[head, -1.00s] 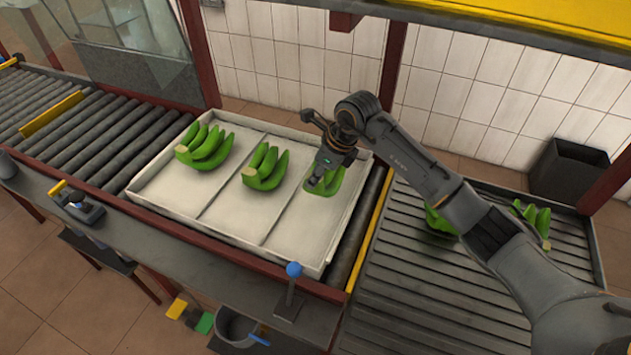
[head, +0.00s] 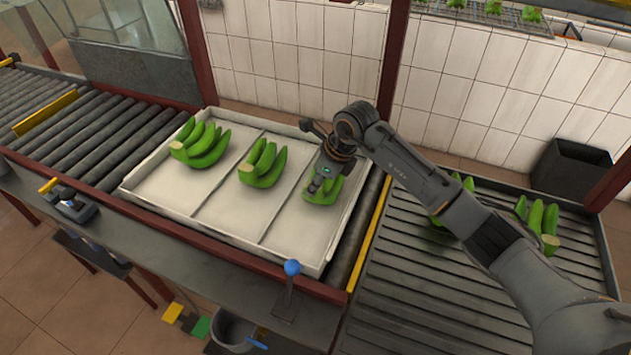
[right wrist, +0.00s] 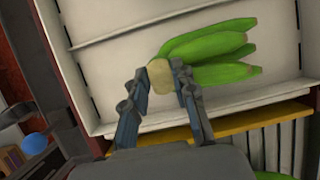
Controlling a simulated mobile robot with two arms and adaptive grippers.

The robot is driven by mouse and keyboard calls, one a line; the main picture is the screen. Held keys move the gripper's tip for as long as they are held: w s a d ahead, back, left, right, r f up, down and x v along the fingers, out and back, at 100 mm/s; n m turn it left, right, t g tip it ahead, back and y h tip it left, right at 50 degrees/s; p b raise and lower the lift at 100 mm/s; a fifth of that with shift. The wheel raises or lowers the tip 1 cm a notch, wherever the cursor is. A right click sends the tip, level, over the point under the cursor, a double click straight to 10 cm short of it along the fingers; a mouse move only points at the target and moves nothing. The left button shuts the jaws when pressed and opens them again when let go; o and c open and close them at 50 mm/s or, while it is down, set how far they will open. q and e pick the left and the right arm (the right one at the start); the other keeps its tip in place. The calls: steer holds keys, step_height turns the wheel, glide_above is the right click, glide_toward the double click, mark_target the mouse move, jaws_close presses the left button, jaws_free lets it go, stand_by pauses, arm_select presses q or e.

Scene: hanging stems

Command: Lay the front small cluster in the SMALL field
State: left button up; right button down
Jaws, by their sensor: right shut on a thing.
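My right gripper (head: 322,178) is shut on the crown of a green banana cluster (head: 325,192), inside the right-hand compartment of the white tray (head: 228,238). In the right wrist view the fingers (right wrist: 164,84) sit either side of the pale crown, and the green fingers (right wrist: 215,50) of the cluster point away over the tray floor. I cannot tell whether the cluster touches the floor. One cluster (head: 200,148) lies in the left compartment and another (head: 263,166) in the middle one. No field label is readable. My left gripper is not in view.
Two more clusters, one partly behind my arm (head: 463,185) and one clear of it (head: 540,220), lie on the slatted surface (head: 400,290) at right. A blue-knobbed lever (head: 291,268) stands before the tray. Rollers (head: 95,135) run left. A dark bin (head: 570,170) stands at back right.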

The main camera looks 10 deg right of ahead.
steer(key=shift+f+b, duration=0.35)
steer(key=shift+b, duration=0.05)
steer(key=c, duration=1)
jaws_free()
steer(key=shift+s+f, duration=0.1)
steer(key=v, duration=1.2)
